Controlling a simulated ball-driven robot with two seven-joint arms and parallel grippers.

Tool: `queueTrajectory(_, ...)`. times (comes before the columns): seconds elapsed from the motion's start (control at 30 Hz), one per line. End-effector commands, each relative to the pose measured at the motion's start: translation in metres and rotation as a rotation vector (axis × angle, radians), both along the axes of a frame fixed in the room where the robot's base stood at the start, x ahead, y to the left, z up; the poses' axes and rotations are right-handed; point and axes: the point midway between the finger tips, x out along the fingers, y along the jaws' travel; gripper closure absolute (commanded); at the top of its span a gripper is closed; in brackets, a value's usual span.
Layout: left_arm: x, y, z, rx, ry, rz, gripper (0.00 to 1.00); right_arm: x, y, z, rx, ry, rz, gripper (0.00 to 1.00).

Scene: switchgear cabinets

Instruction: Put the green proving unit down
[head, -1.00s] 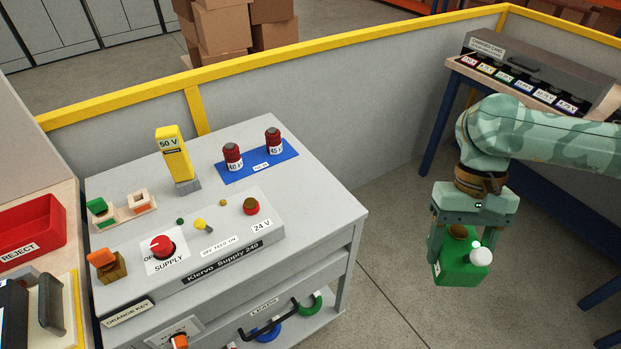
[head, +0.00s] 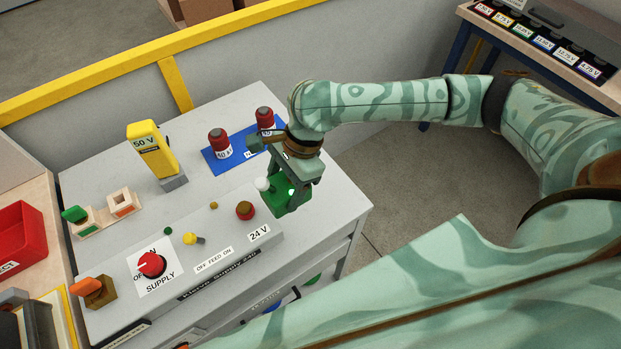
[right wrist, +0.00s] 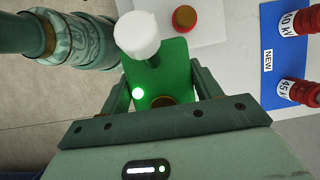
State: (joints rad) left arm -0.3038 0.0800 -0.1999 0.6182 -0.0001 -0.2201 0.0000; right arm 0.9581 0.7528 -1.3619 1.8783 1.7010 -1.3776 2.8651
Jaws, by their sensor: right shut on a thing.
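The green proving unit (head: 285,199) is a green block with a white knob. My right gripper (head: 290,185) is shut on it and holds it over the right part of the grey supply bench top (head: 327,207), near the blue mat. In the right wrist view the proving unit (right wrist: 160,75) sits between the fingers, with its white knob and a lit green spot showing. I cannot tell whether its underside touches the bench. My left gripper is not in view.
Two red fuses (head: 219,142) stand on the blue mat (head: 214,164) just behind. A yellow 50 V tester (head: 150,152) stands further left. The red supply knob (head: 152,264) and other controls are on the sloped panel. Bare bench top lies right of the gripper.

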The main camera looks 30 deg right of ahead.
Motion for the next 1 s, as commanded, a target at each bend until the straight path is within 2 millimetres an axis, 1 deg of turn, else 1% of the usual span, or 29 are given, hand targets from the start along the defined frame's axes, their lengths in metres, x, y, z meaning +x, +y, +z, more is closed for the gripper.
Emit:
queueTrajectory(0.03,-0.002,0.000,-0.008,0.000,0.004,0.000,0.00,0.009,-0.012,-0.011,-0.003,0.002,-0.009,0.67)
queueTrajectory(0.23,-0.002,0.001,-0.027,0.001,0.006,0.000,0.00,0.043,-0.059,-0.037,-0.002,0.002,-0.005,0.67)
queueTrajectory(0.3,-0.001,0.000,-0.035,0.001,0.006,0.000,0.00,0.049,-0.068,-0.055,-0.003,0.005,-0.002,0.67)
queueTrajectory(0.4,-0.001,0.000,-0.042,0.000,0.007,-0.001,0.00,0.058,-0.078,-0.070,-0.001,0.003,0.000,0.67)
queueTrajectory(0.67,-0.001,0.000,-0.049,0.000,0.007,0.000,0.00,0.067,-0.092,-0.087,-0.001,0.000,0.001,0.67)
queueTrajectory(0.73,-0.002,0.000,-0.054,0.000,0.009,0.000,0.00,0.069,-0.095,-0.097,-0.001,0.002,0.002,0.67)
queueTrajectory(0.8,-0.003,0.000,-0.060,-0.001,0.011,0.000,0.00,0.068,-0.094,-0.111,-0.002,0.004,0.004,0.67)
queueTrajectory(0.87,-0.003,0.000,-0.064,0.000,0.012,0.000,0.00,0.069,-0.094,-0.120,-0.001,0.003,0.005,0.67)
queueTrajectory(0.9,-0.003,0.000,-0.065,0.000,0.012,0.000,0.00,0.069,-0.094,-0.122,-0.001,0.001,0.004,0.67)
queueTrajectory(1.0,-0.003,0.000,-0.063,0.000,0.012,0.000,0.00,0.069,-0.094,-0.120,-0.002,-0.001,0.004,0.67)
